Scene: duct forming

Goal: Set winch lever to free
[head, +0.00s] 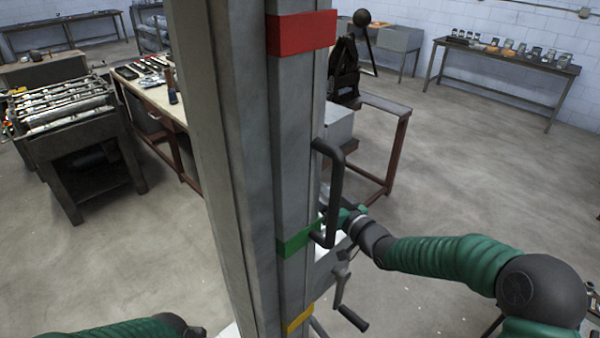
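A tall grey metal post (245,130) stands right in front of me. It carries a red band (302,33), a green band (298,243) and a yellow band (299,319). A dark bent handle (335,185) is on its right side, its lower end level with the green band. A crank with a black grip (351,318) shows lower down. I cannot tell which part is the winch lever. My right gripper (335,218) is beside the post at the handle's lower part; its fingers are mostly hidden. My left gripper (198,332) is low at the bottom edge, barely visible.
A workbench (150,95) with tools and a roller machine (65,115) stand behind at the left. A red-legged table (385,103) is behind the post. A long table with jars (505,58) is at the back right.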

